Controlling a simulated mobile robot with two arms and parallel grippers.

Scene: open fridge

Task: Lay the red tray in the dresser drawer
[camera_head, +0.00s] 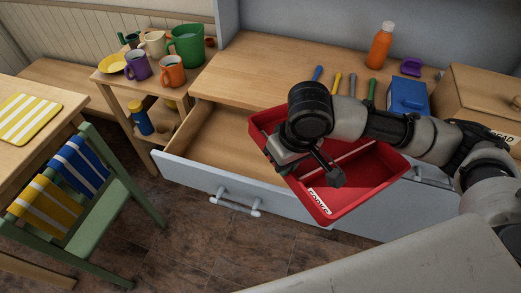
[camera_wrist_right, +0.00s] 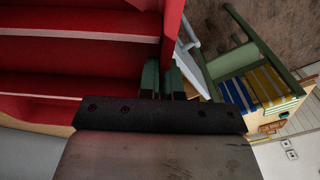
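The red tray (camera_head: 372,190) hangs over the right part of the open dresser drawer (camera_head: 222,140), overlapping its front edge. It has a divider and a white label at its near corner. My right gripper (camera_head: 288,166) is at the tray's left wall. In the right wrist view, the tray (camera_wrist_right: 80,60) fills the upper left, and its wall runs between the dark green fingertips (camera_wrist_right: 164,78). The drawer has a bare wooden floor and a pale front with a handle (camera_head: 236,203). The tray hides the drawer's right part. My left gripper is not in view.
The dresser top (camera_head: 265,70) holds an orange bottle (camera_head: 380,47), several coloured tools, a blue box (camera_head: 407,96) and a cardboard box (camera_head: 475,98). A side shelf with mugs (camera_head: 172,72) and a green chair (camera_head: 105,195) stand left. The drawer's left part is free.

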